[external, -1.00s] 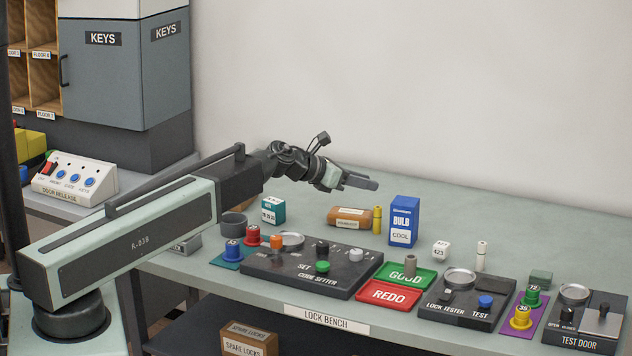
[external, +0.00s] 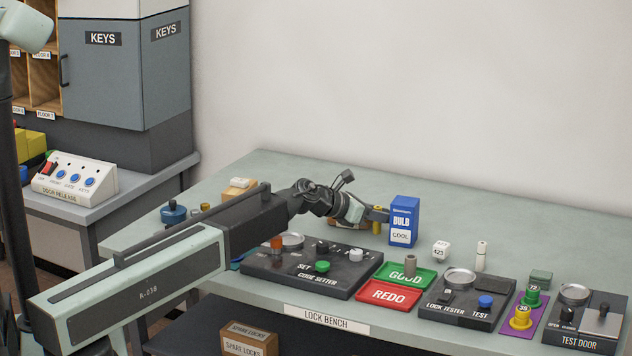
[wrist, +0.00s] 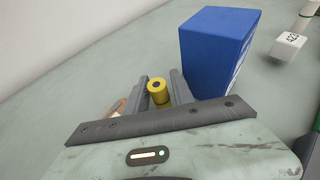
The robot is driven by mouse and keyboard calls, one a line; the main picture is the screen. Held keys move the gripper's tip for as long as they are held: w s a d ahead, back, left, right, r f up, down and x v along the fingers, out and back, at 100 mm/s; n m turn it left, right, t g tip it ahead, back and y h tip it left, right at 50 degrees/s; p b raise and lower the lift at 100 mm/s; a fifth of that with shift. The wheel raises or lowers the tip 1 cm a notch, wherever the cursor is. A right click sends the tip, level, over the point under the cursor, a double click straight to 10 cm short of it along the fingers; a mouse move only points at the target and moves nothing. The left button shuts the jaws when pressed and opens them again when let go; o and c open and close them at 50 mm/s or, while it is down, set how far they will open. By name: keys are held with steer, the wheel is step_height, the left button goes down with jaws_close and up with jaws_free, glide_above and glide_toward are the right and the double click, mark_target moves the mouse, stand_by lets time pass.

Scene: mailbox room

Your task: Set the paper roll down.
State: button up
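A yellow roll (external: 377,226) with a dark centre on its top stands upright on the bench, just left of the blue bulb box. It looks like the paper roll. My gripper (external: 381,214) is level with the roll's upper part. In the wrist view the roll (wrist: 158,92) shows between the two fingers of my gripper (wrist: 160,84). The fingers look apart, with narrow gaps beside the roll; a firm hold is not visible. The roll's lower end is hidden in the wrist view.
The blue bulb box (external: 404,221) stands close to the gripper's right side. A white numbered cube (external: 441,251) and a white cylinder (external: 481,256) stand further right. The green tray (external: 426,279) and red tray (external: 390,294) lie in front. The bench behind is clear.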

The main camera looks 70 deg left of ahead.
steer(key=shift+w+a+f, duration=0.1)
steer(key=shift+w+f, duration=0.15)
steer(key=shift+w, duration=0.25)
steer(key=shift+s+r, duration=0.1)
steer(key=shift+r, duration=0.05)
jaws_close()
steer(key=shift+r+p, duration=0.5)
steer(key=shift+p, duration=0.1)
steer(key=r+p, duration=0.3)
steer(key=shift+s+r, duration=0.1)
steer(key=shift+s, duration=0.1)
steer(key=s+d, duration=0.2)
steer(key=s, duration=0.2)
steer(key=s+d, duration=0.3)
steer(key=s, duration=0.2)
steer(key=s+d+p, duration=0.1)
steer(key=s+d, duration=0.1)
steer(key=s, duration=0.2)
steer(key=shift+s+d+r, duration=0.25)
steer(key=shift+s+r, duration=0.1)
steer(key=shift+s, duration=0.05)
step_height(320, 180, up, 12)
steer(key=p, duration=1.1)
steer(key=shift+f+p, duration=0.15)
steer(key=shift+p, duration=0.15)
